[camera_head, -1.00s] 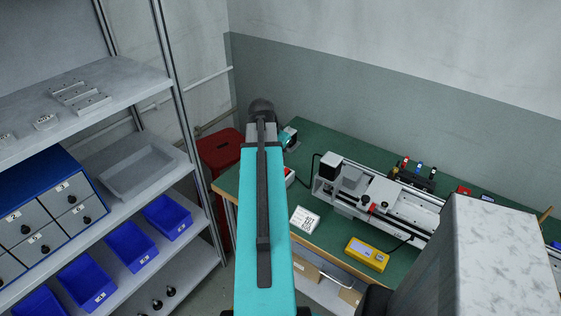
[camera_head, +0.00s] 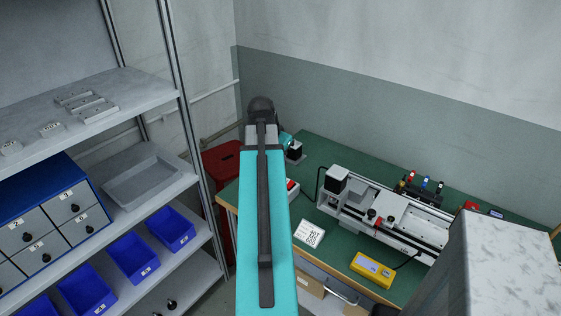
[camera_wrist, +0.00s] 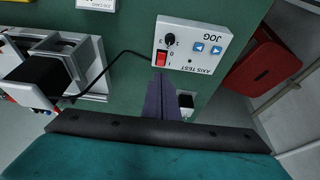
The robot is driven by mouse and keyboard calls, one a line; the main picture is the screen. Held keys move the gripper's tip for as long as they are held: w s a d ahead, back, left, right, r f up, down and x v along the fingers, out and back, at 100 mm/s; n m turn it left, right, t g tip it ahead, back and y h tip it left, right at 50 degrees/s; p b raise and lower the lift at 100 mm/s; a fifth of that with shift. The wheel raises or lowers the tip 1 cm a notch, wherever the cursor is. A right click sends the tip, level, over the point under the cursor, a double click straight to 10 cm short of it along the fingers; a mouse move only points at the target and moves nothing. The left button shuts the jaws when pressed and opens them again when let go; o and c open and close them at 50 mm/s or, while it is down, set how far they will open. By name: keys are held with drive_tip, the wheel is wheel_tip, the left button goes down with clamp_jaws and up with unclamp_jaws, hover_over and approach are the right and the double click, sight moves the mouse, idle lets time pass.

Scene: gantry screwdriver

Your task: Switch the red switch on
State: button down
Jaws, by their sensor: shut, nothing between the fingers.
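The red switch (camera_wrist: 161,57) is on a white control box (camera_wrist: 190,46) marked AXIS TEST and JOG, at the top centre of the wrist view. The box also has a black knob and two blue buttons. My gripper (camera_wrist: 158,76) is shut and empty, its fingertips just below the switch in the wrist view. I cannot tell whether they touch the box. In the head view, the control box (camera_head: 293,186) shows only in part beside my teal arm, and my fingers are hidden.
The gantry machine (camera_head: 385,215) stands on the green table (camera_head: 320,150), with a yellow device (camera_head: 372,269) in front. A black cable (camera_wrist: 105,68) runs from the gantry to the control box. A red container (camera_head: 222,170) is beyond the table's left edge. Shelves with blue bins (camera_head: 133,257) stand left.

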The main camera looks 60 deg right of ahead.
drive_tip(key=w+a+f+n+y, duration=0.1)
drive_tip(key=w+a+f+n, duration=0.3)
drive_tip(key=a+f, duration=0.55)
drive_tip(key=w+a+f+n+g+y, duration=0.1)
drive_tip(key=w+a+f+n, duration=0.2)
drive_tip(key=w+a+f, duration=0.55)
drive_tip(key=w+a+f+n+y, duration=0.2)
drive_tip(key=w+a+f+n, duration=0.15)
drive_tip(key=a+f, duration=0.7)
drive_tip(key=s+a+f+n+g, duration=0.1)
drive_tip(key=s+a+f+n, duration=0.1)
drive_tip(key=a+f, duration=0.45)
drive_tip(key=s+a+f+n+g, duration=0.1)
drive_tip(key=s+a+f+n, duration=0.2)
drive_tip(key=a, duration=0.7)
drive_tip(key=s+a+f+n+g, duration=0.2)
drive_tip(key=s+a+f+n, duration=0.3)
drive_tip(key=s+a+f, duration=0.4)
drive_tip(key=s+a, duration=0.2)
drive_tip(key=a, duration=0.2)
drive_tip(key=shift+s+f, duration=0.25)
drive_tip(key=shift+a, duration=0.1)
